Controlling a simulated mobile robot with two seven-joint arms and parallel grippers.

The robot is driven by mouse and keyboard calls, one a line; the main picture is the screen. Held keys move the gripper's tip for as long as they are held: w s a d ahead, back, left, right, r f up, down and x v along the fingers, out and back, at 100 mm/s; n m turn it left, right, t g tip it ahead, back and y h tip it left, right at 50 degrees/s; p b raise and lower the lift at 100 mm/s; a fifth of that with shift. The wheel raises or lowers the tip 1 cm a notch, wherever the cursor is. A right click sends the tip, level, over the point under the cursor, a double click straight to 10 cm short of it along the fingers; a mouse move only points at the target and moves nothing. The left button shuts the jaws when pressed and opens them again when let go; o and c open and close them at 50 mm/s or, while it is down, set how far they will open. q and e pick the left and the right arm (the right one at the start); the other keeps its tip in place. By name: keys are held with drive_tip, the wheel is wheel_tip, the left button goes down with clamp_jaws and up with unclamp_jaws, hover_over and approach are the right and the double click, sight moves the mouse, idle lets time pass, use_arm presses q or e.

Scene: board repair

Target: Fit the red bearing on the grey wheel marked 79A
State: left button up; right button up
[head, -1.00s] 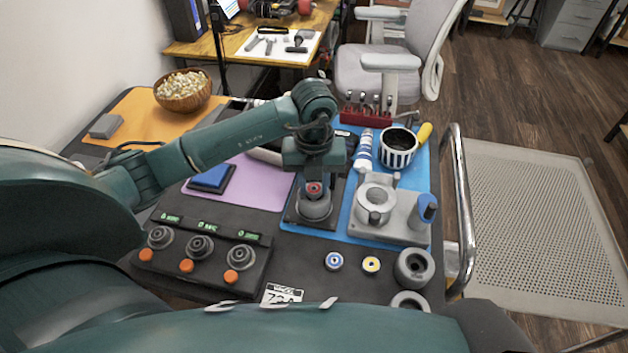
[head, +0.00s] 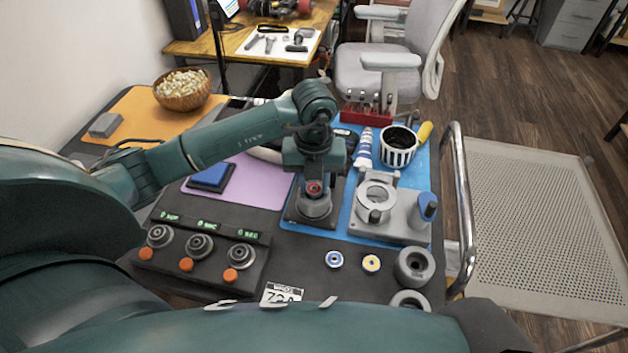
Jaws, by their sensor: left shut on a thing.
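My left gripper (head: 315,187) points down in the middle of the table and is shut on the red bearing (head: 314,189). The red bearing is at the top of a grey wheel (head: 315,209) on a dark base plate (head: 296,216). I cannot tell whether it is seated in the wheel or just above it. Two more grey wheels lie at the front right, one whole (head: 414,266) and one partly hidden (head: 410,300). A white card (head: 283,293) at the front edge has blurred, partly covered writing. I cannot read a mark on any wheel. My right gripper is not in view.
A blue-centred bearing (head: 335,260) and a yellow-centred one (head: 371,263) lie apart in front. A grey fixture (head: 403,225) with a blue-topped post stands right on the blue mat. A striped cup (head: 398,147) is behind it. A dark knob box (head: 211,247) is at left.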

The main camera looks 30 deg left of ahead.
use_arm(q)
drive_tip(key=shift+s+f, duration=0.1)
drive_tip(key=shift+f, duration=0.2)
idle(0.7)
